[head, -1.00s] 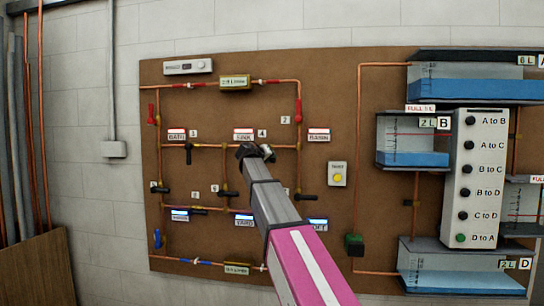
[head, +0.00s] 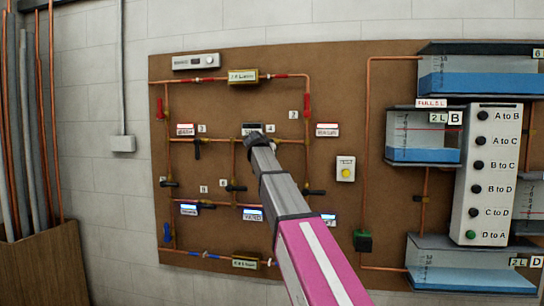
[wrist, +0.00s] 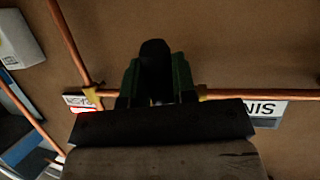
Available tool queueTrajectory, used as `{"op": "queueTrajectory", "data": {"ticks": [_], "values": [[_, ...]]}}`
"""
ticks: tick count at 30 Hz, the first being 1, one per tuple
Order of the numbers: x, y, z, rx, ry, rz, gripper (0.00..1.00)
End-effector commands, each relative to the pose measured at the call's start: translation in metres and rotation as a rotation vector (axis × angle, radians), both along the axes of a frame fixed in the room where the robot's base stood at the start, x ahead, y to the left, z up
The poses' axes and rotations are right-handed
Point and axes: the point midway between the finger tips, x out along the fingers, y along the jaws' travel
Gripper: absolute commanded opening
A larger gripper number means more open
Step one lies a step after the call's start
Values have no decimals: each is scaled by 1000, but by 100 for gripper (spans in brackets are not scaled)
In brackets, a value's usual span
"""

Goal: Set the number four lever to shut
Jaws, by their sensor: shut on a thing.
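The number four label (head: 270,128) is on the brown board, right of the sink label (head: 252,128). My gripper (head: 257,138) is at the upper pipe beside it and hides most of the number four lever in the head view. In the wrist view, the black lever handle (wrist: 153,56) stands between the two green fingers of my gripper (wrist: 155,80), which is shut on it. The handle appears to lie across the copper pipe (wrist: 270,95). Its base is hidden by my gripper.
Other black levers sit nearby, including one at the left (head: 197,148) and one lower down (head: 235,187). A red lever (head: 307,105) is up to the right. A yellow button box (head: 345,168) and water tanks (head: 480,75) stand further right.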

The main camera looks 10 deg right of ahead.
Motion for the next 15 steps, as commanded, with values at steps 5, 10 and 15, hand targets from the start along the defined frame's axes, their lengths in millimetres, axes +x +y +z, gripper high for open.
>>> {"op": "queueTrajectory", "data": {"ticks": [5, 10, 15], "values": [[0, 2, -1, 25, -8, 1, 0], [0, 2, -1, 31, -9, 1, 0], [0, 2, -1, 32, -10, 1, 0]]}}
